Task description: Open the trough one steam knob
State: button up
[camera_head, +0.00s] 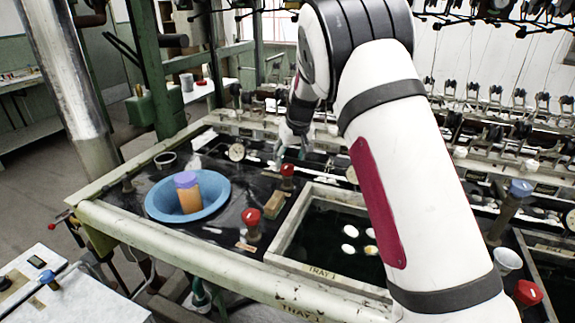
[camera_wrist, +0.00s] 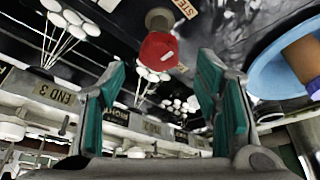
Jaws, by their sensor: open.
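In the head view, a red knob (camera_head: 287,170) stands on the dark bench top close below my gripper (camera_head: 292,154). A second red knob (camera_head: 251,216) stands nearer, between the blue basin and the trough, with a small label at its foot. In the wrist view, a red knob (camera_wrist: 158,50) on a brownish stem lies ahead of my gripper (camera_wrist: 160,95), with a partly cut-off "STEAM" label (camera_wrist: 186,7) beside it. The teal finger pads are wide apart, with nothing between them. I cannot tell for sure which knob the wrist view shows.
A trough marked "TRAY 1" (camera_head: 325,272) holds dark water and pale cocoons. A blue basin (camera_head: 158,208) holds an orange jar (camera_head: 190,198) with a purple lid. Another red knob (camera_head: 528,292) is at the lower right. A round gauge (camera_head: 236,152) stands behind the basin.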

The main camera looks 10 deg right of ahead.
aim_at(288, 166)
jog(key=shift+x, duration=1.95)
jog(key=shift+c, duration=0.2)
jog(key=c, duration=1.1)
